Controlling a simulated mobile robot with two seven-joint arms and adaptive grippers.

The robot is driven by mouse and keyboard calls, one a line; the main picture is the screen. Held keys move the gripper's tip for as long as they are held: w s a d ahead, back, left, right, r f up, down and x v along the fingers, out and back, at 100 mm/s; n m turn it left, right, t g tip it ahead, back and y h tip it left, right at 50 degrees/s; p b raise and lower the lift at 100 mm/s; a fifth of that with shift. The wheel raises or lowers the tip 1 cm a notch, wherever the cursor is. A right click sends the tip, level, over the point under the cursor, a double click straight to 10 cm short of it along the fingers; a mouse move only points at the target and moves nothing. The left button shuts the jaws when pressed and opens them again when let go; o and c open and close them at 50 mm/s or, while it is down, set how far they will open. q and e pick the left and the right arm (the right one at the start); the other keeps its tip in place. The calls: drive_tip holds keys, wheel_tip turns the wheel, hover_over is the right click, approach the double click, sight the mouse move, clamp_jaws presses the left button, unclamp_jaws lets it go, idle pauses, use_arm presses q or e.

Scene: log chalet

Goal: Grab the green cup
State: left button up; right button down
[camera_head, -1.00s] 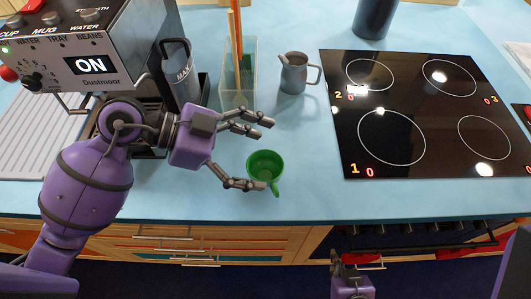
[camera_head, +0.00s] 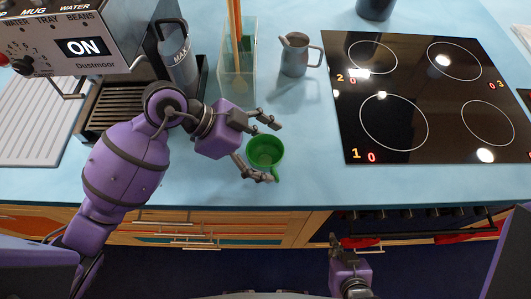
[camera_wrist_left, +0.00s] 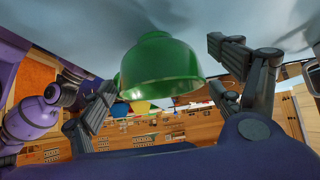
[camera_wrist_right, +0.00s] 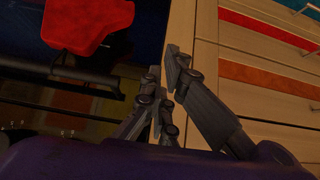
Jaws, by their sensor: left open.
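The green cup (camera_head: 265,151) stands upright on the blue counter, its handle toward the front edge. It fills the upper middle of the left wrist view (camera_wrist_left: 160,65). My left gripper (camera_head: 271,148) is open at the cup, with one finger on its far side and another on its near side by the handle. In the left wrist view the fingers (camera_wrist_left: 163,85) spread to either side of the cup. I cannot tell whether they touch it. My right gripper (camera_head: 337,242) is low in front of the drawers; its fingers (camera_wrist_right: 163,85) look closed and empty.
A grey jug (camera_head: 295,57) and a clear holder (camera_head: 237,72) with tall sticks stand behind the cup. The coffee machine (camera_head: 100,45) is at the left, with a metal pitcher (camera_head: 178,62). A black hob (camera_head: 425,100) lies to the right. Counter between cup and hob is clear.

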use_arm(q)
drive_tip(key=c, duration=1.3)
drive_tip(key=shift+c, duration=0.2)
